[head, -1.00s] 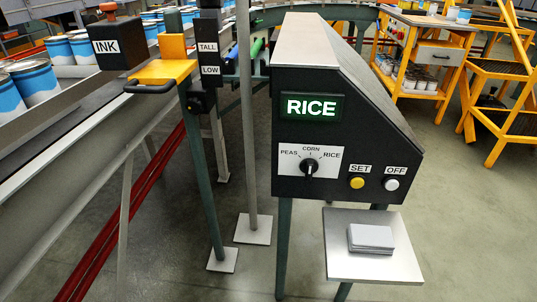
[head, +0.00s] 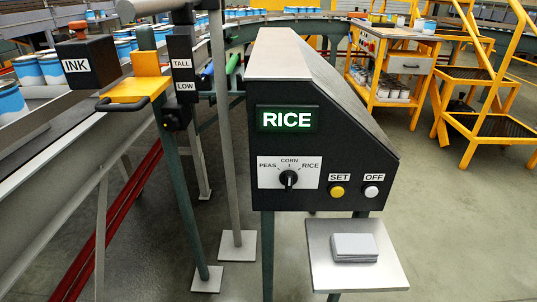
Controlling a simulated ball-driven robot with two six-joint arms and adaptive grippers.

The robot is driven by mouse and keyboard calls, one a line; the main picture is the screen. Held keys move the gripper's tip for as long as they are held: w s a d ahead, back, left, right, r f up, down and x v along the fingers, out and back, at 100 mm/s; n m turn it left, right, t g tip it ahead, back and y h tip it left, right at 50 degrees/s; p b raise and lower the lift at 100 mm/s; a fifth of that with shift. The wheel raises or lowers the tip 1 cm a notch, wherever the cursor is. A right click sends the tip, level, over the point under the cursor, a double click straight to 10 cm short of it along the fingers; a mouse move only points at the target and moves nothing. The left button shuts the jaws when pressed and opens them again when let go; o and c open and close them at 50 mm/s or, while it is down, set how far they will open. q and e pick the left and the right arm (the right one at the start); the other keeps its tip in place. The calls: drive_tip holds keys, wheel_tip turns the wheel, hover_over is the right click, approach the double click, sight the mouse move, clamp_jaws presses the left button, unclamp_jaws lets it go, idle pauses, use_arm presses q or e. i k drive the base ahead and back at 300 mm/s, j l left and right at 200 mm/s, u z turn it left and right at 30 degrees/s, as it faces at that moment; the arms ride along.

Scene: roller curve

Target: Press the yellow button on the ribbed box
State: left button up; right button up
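A dark box (head: 325,155) with a sloping right side stands on green legs in the middle of the head view. Its front has a yellow button (head: 337,191) under a SET label and a white button (head: 371,191) under an OFF label. The yellow button is in plain sight with nothing in front of it. A green display (head: 287,119) reads RICE. A black knob (head: 289,179) sits on a white plate marked PEAS, CORN and RICE; its pointer looks roughly upright. I cannot make out clear ribs on the box. Neither of my grippers shows.
A small shelf (head: 325,272) with a stack of grey cards (head: 355,247) juts out below the buttons. A yellow cart (head: 392,70) and steps (head: 480,127) stand behind right. Floor at right is clear.

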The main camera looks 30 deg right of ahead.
sight(337, 191)
drive_tip(key=k+l+z, duration=0.1)
drive_tip(key=z, duration=0.25)
drive_tip(key=l+z, duration=0.35)
drive_tip(key=k+l+z, duration=0.1)
drive_tip(key=z, duration=0.25)
